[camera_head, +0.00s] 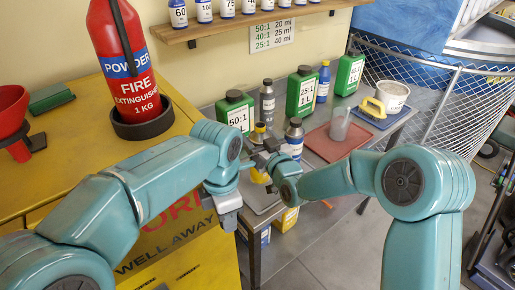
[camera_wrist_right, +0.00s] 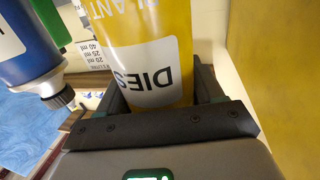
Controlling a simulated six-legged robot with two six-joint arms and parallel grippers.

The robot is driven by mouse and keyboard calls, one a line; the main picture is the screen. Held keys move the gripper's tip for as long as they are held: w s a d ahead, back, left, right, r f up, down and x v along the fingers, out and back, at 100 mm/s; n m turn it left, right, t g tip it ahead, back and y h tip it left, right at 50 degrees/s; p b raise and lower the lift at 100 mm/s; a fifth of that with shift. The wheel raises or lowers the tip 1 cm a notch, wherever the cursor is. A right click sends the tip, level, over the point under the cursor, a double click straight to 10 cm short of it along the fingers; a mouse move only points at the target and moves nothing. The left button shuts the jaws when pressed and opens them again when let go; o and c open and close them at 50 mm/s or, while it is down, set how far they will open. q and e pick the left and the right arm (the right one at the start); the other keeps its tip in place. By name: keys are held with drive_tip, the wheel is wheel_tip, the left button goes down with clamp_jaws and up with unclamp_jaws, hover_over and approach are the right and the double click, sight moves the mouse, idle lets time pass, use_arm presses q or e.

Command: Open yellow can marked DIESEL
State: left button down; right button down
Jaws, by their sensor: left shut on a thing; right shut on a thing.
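The yellow can (camera_head: 259,177) is in the middle of the head view, partly hidden by my grippers. In the right wrist view the yellow can (camera_wrist_right: 145,40) stands between my right jaws, with a white label reading "DIES" upside down; the rest of the word is hidden. My right gripper (camera_head: 266,151) is shut on the can from the right. My left gripper (camera_head: 246,168) is lower, at the can's left side, and is shut on it; its fingertips are mostly hidden. The can's cap is not clear in the wrist view.
Green bottles (camera_head: 301,92), a grey bottle (camera_head: 267,100) and a blue bottle (camera_head: 323,82) stand behind on the grey bench. A red tray (camera_head: 326,145) lies to the right. A fire extinguisher (camera_head: 130,75) stands on the yellow cabinet (camera_head: 70,130). The wall shelf (camera_head: 215,27) is above.

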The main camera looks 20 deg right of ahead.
use_arm(q)
drive_tip(key=shift+s+a+r+p, duration=0.1)
drive_tip(key=shift+r+p, duration=0.2)
drive_tip(key=shift+r, duration=0.1)
drive_tip(key=shift+w+f, duration=0.1)
drive_tip(key=shift+w, duration=0.1)
drive_tip(key=shift+s, duration=0.2)
drive_tip(key=shift+f+b, duration=0.25)
drive_tip(key=shift+b, duration=0.1)
use_arm(e)
wheel_tip(320, 180, down, 5)
drive_tip(key=shift+a+r, duration=0.1)
drive_tip(key=shift+r, duration=0.1)
use_arm(q)
drive_tip(key=shift+w, duration=0.15)
use_arm(e)
drive_tip(key=shift+c, duration=0.8)
unclamp_jaws()
use_arm(q)
drive_tip(key=shift+r, duration=0.1)
use_arm(e)
drive_tip(key=shift+s, duration=0.1)
